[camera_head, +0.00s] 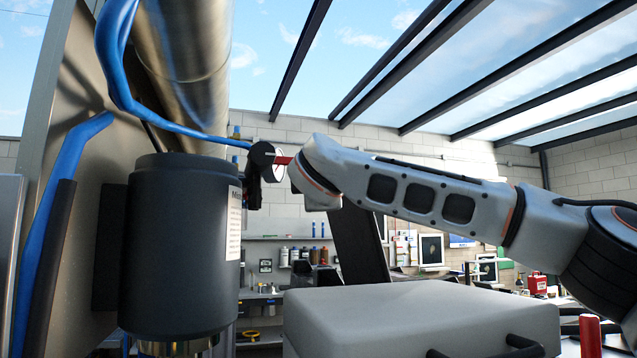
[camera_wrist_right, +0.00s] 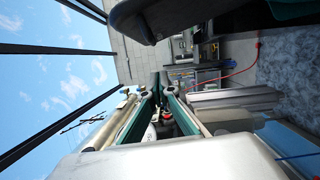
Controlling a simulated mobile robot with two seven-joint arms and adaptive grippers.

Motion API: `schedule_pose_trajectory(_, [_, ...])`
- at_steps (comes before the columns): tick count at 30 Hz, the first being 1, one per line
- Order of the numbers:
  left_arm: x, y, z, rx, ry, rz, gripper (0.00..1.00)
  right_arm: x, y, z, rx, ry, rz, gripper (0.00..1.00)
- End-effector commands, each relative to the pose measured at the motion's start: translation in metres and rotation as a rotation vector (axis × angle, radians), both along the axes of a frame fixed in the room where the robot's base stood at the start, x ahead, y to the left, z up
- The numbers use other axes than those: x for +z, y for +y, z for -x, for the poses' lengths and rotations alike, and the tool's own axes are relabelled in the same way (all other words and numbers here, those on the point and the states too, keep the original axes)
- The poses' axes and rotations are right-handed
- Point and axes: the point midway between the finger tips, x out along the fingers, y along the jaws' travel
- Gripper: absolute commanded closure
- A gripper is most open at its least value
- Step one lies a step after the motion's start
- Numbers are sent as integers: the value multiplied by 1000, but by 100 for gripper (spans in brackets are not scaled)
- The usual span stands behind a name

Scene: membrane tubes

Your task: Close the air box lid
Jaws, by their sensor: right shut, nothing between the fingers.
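I cannot pick out the air box lid with certainty. A dark slanted panel (camera_head: 359,235) stands upright behind a pale grey box-like body (camera_head: 420,318) in the head view; whether it is the lid is unclear. My right arm comes in from the right, with its wrist just right of a dark round fitting (camera_head: 262,160) with a red part. My right gripper (camera_wrist_right: 160,90) shows in the wrist view, its green-sided fingers drawn together and empty. It is mostly hidden in the head view. My left gripper is in neither view.
A black cylinder (camera_head: 180,250) with a white label stands at the left, below a large metal pipe (camera_head: 190,60) and blue hoses (camera_head: 65,185). In the wrist view, a dark rounded body (camera_wrist_right: 150,22) hangs close above the fingers. Shelves with bottles and monitors (camera_head: 431,249) are farther back.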

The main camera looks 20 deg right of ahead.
Motion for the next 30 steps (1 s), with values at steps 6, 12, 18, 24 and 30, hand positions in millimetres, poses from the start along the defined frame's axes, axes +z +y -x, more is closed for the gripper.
schedule_pose_trajectory(6, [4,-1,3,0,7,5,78,6,-29,3,-1,-3,-1,100])
schedule_pose_trajectory(12, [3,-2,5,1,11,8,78,4,-36,2,0,-1,-1,100])
schedule_pose_trajectory(18, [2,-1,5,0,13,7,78,3,-36,2,0,-1,-1,100])
schedule_pose_trajectory(24, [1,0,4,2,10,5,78,3,-37,0,-1,-1,-8,100])
schedule_pose_trajectory(30, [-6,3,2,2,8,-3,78,4,-44,-14,-1,4,-50,100])
